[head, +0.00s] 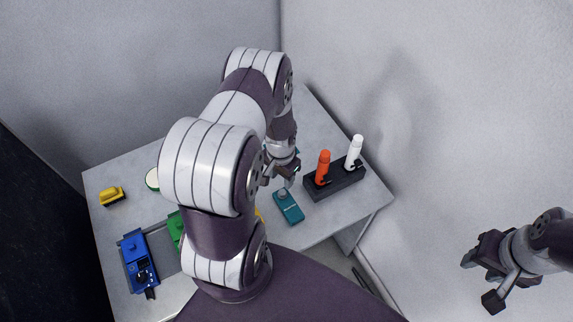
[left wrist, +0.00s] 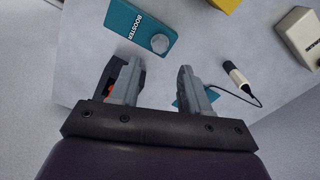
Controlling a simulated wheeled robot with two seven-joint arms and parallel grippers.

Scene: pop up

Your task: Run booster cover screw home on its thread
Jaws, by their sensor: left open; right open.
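The teal booster pedal (head: 289,208) lies on the table with a round grey knob-like part at one end. It also shows in the left wrist view (left wrist: 133,24), lettered BOOSTER, with the round grey part (left wrist: 160,43) at its near end. I cannot make out a separate cover screw. My left gripper (head: 283,172) is just beyond the pedal in the head view. In the left wrist view its fingers (left wrist: 158,70) are apart with nothing between them. A small teal piece (left wrist: 195,101) is partly hidden behind one finger. My right gripper (head: 490,277) is open and empty, away from the table.
A black holder (head: 347,184) with an orange-handled tool (head: 323,165) and a white-handled tool (head: 355,152) stands right of the pedal. Blue (head: 138,262), green (head: 174,228) and yellow (head: 112,195) items lie left. A cabled plug (left wrist: 236,74) and cream box (left wrist: 300,36) show in the wrist view.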

